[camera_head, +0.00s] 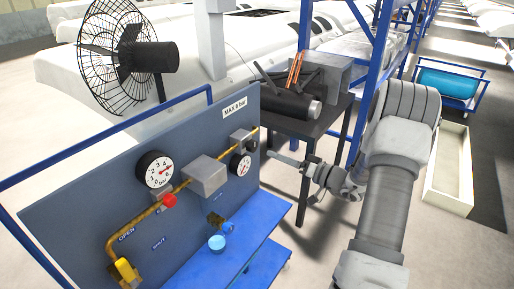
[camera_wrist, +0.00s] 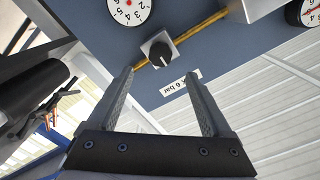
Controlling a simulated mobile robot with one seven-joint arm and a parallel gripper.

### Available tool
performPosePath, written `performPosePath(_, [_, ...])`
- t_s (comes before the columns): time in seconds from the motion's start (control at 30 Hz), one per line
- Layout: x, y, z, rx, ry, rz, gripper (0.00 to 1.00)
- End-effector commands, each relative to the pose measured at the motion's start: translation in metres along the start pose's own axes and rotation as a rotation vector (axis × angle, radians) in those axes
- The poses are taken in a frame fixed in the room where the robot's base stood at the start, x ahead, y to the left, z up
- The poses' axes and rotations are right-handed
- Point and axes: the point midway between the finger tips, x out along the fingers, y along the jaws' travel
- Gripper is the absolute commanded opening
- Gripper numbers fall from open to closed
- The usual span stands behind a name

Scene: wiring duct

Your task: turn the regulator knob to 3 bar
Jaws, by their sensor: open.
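The regulator is a small grey block with a round black knob (camera_wrist: 160,52) on the blue-grey panel. A white mark shows on the knob's face. My gripper (camera_wrist: 159,75) is open and empty, its two fingers pointing toward the panel, with the knob ahead of the gap between the tips, apart from them. In the head view my gripper (camera_head: 274,156) is at the panel's right edge, near the regulator (camera_head: 240,136). The small gauge (camera_wrist: 130,10) beside the regulator is partly cut off in the wrist view; it also shows in the head view (camera_head: 241,166), its reading too small to tell.
A "MAX 6 bar" label (camera_head: 235,107) is near the regulator. A larger gauge (camera_head: 157,170), grey box (camera_head: 207,175), red knob (camera_head: 170,201) and yellow valve handle (camera_head: 125,271) sit along the yellow pipe. A dark table (camera_head: 308,122) with tools stands behind my gripper.

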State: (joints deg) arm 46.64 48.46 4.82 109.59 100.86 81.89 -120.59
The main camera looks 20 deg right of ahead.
Motion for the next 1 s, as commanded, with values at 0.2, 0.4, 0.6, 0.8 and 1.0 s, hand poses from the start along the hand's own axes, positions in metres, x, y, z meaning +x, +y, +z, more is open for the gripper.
performPosePath(0.2, [0.048,-0.001,0.000,0.000,-0.002,-0.004,0.84])
performPosePath(0.4, [0.076,0.000,0.000,0.000,-0.001,-0.002,0.84])
performPosePath(0.6, [0.088,-0.001,0.000,0.000,-0.001,-0.001,0.84])
performPosePath(0.8, [0.088,0.000,0.000,0.000,0.000,-0.001,0.84])
performPosePath(1.0, [0.088,0.000,0.000,0.000,-0.001,0.000,0.57])
